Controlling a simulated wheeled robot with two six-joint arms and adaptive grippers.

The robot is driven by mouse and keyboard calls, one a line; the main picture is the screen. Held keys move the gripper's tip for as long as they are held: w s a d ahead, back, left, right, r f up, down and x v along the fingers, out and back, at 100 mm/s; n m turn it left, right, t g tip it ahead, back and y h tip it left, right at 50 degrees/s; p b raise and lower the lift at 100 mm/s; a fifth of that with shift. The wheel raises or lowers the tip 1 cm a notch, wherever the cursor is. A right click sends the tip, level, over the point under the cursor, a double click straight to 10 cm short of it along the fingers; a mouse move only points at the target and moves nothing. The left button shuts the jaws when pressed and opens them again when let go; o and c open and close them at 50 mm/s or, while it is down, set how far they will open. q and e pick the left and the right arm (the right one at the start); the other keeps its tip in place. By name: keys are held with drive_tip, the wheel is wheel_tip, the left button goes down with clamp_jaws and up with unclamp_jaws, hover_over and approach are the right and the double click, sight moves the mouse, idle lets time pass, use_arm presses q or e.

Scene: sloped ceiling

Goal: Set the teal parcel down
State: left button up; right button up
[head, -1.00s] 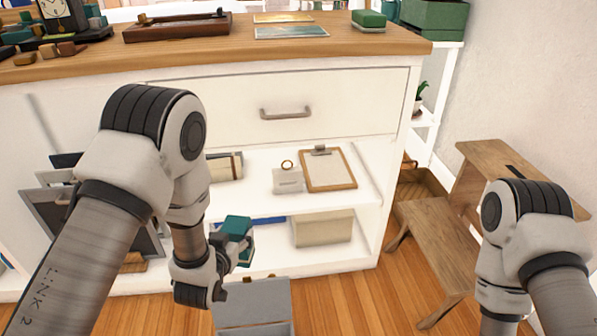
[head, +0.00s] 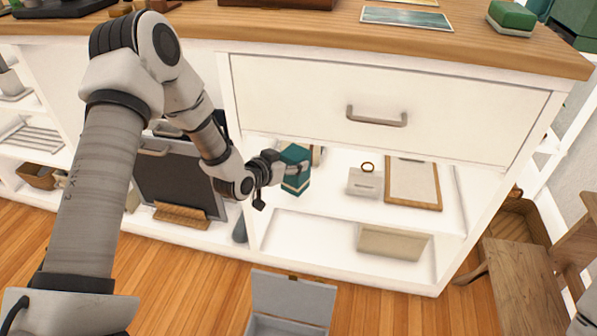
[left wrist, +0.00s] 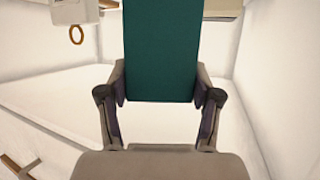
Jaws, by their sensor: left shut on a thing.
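The teal parcel (head: 294,168) is a small box with a pale band near its bottom, in front of the open shelves in the head view. My left gripper (head: 296,174) is shut on it, reaching in from the left. In the left wrist view the parcel (left wrist: 160,50) stands between the two fingers (left wrist: 160,92), which press its sides. The upper shelf (head: 330,195) lies behind and beneath it. I cannot tell whether the parcel touches the shelf. My right gripper is not in view.
A small white box with a ring (head: 365,182) and a clipboard (head: 413,184) occupy the upper shelf's right part. A beige box (head: 392,242) sits on the lower shelf. An open grey box (head: 290,300) stands on the floor in front. A drawer (head: 390,100) is above.

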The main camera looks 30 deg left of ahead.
use_arm(q)
drive_tip(key=shift+w+a+f, duration=0.15)
drive_tip(key=shift+w, duration=0.85)
drive_tip(key=f+b, duration=0.3)
drive_tip(key=shift+w+f, duration=0.3)
drive_tip(key=shift+f, duration=0.05)
drive_tip(key=shift+c, duration=0.6)
drive_tip(key=shift+r, duration=0.15)
drive_tip(key=o, duration=1.4)
